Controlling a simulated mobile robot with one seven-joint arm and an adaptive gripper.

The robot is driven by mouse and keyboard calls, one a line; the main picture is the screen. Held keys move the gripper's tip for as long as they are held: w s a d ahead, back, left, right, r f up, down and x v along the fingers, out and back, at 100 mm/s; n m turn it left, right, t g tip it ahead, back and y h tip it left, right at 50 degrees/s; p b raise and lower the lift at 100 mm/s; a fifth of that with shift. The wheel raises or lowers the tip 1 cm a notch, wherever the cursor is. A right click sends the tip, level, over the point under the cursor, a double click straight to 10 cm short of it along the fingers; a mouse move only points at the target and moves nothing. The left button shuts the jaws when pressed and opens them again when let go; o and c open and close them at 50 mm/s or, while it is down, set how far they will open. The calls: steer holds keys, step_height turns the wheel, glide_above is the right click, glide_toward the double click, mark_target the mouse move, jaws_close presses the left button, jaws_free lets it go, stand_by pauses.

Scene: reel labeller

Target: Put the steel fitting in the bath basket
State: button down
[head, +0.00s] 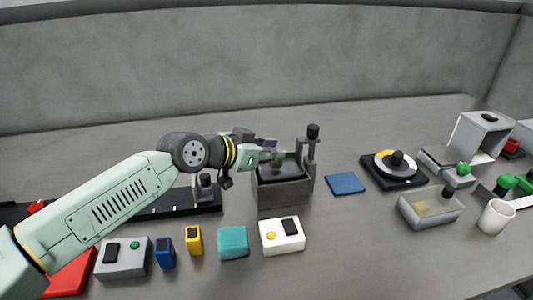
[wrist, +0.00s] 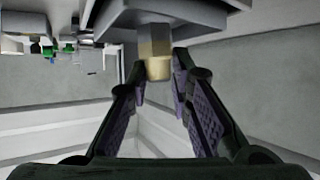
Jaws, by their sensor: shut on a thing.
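My gripper (head: 272,154) is over the bath (head: 283,193), a dark grey open box near the middle of the table. In the wrist view, my gripper (wrist: 160,72) has its two dark, purple-padded fingers around a short tan-looking stepped piece (wrist: 158,66), which I take to be the steel fitting. The fingers are shut on it. A grey plate-like part (wrist: 170,18) shows just beyond it; I cannot tell whether they touch. The basket cannot be made out clearly in the head view, where my gripper partly covers the bath's top.
A post with a black knob (head: 313,131) stands at the bath's right back. A blue pad (head: 345,183) and a round dial device (head: 394,165) lie to the right. A white box (head: 282,236) and a teal block (head: 233,242) stand in front.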

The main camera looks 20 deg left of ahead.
steer(key=shift+f, duration=0.45)
steer(key=shift+d, duration=0.15)
steer(key=shift+f+b, duration=0.2)
steer(key=shift+b, duration=0.2)
steer(key=c, duration=1.4)
jaws_free()
steer(key=shift+c, duration=0.2)
steer(key=shift+r, duration=0.2)
